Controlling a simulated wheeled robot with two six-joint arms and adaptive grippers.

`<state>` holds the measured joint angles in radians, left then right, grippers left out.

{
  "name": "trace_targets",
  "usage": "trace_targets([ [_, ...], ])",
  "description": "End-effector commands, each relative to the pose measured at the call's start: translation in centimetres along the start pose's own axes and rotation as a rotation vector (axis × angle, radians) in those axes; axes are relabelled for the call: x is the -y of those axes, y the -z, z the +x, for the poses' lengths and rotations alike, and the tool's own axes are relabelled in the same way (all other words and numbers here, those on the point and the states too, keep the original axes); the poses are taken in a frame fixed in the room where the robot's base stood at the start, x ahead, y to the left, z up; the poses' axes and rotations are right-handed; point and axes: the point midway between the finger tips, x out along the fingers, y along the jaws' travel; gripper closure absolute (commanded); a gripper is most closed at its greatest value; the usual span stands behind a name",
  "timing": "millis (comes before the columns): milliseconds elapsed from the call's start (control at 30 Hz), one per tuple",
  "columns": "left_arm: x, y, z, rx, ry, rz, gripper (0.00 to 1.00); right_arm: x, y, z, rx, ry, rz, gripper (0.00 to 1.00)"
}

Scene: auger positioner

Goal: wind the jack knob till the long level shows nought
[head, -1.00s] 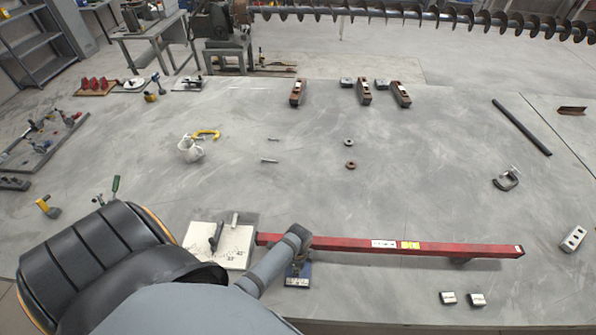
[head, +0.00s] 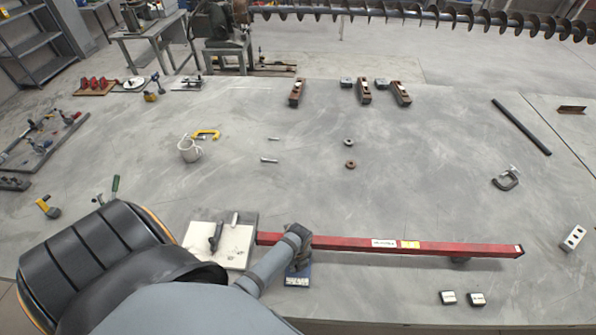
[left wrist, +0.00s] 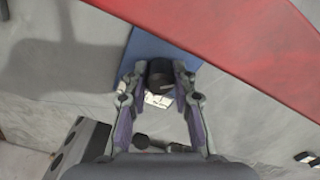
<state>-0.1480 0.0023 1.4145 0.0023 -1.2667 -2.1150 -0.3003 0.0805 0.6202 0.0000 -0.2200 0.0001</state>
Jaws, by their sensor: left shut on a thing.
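The long red level (head: 455,250) lies across the front of the table, with a white label and a yellow patch on its top; its reading is too small to tell. Its red side also fills the upper right of the left wrist view (left wrist: 245,45). The jack's blue base (head: 297,281) sits beside the level's left part. The black round jack knob (left wrist: 159,74) stands over the blue base, between the fingertips of my left gripper (left wrist: 159,80), which is shut on it. In the head view my left gripper (head: 299,246) hides the knob. My right gripper is not in view.
A white plate (head: 202,239) with small tools lies left of the jack. Mid-table is mostly clear.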

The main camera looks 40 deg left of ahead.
Motion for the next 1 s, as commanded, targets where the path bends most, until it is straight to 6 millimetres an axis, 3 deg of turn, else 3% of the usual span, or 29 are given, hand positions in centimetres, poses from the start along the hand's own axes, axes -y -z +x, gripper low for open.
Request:
trace_targets([
  [500, 0.25, -0.13, -0.18, 0.004, 0.004, 0.364, 1.0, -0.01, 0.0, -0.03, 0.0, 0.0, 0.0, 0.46],
  [1000, 0.24, -0.13, -0.18, 0.004, 0.004, 0.455, 1.0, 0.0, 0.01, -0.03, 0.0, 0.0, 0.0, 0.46],
])
